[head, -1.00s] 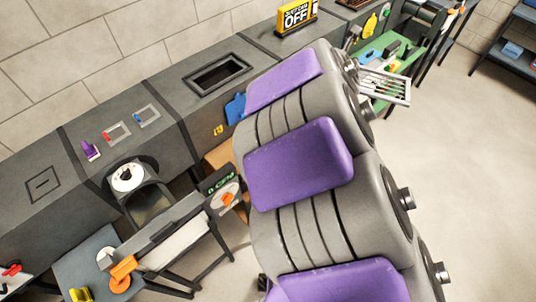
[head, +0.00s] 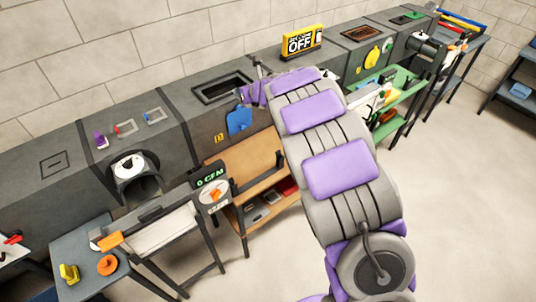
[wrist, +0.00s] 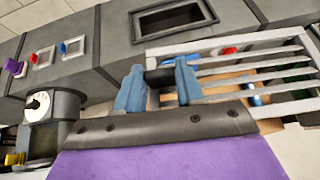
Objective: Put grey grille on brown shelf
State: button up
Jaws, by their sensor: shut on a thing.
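The grey grille (wrist: 270,70), a pale frame with several parallel bars, is in the wrist view on the right. My gripper (wrist: 160,80) has blue fingers and is shut on one end of it. The grille is held out in front of the duct, and I cannot make it out in the head view, where my arm covers that area. The brown shelf (head: 238,160) stands below the duct, left of my arm in the head view. Its top is mostly bare. Brown patches show between the grille bars in the wrist view.
The grey duct (head: 170,155) runs along the wall with a rectangular opening (head: 222,88) in its top. A blue piece (head: 239,119) hangs on its front. A CFM meter (head: 212,188) stands left of the shelf. A green cart (head: 395,118) is right of my arm.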

jog(key=f+n+y, duration=0.1)
jog(key=w+a+f+n+g, duration=0.1)
jog(key=f, duration=0.1)
jog(key=a+f+n+y, duration=0.1)
jog(key=f, duration=0.1)
jog(key=shift+w+a+f+g+y, duration=0.1)
jog(key=shift+w+a+g+y, duration=0.05)
jog(key=shift+w+g+y, duration=0.2)
jog(key=f+n+b, duration=0.1)
jog(key=f+b, duration=0.1)
jog(key=f, duration=0.9)
jog(key=f+n+g+y+b, duration=0.1)
jog(key=f+b, duration=0.1)
jog(key=f, duration=0.9)
jog(key=f+g+b, duration=0.1)
jog(key=f+b, duration=0.1)
jog(key=f, duration=1)
jog(key=shift+s+a+n+g+y, duration=0.15)
jog(key=shift+s+n+g+y, duration=0.1)
jog(key=shift+n+y, duration=0.15)
jog(key=o, duration=1.1)
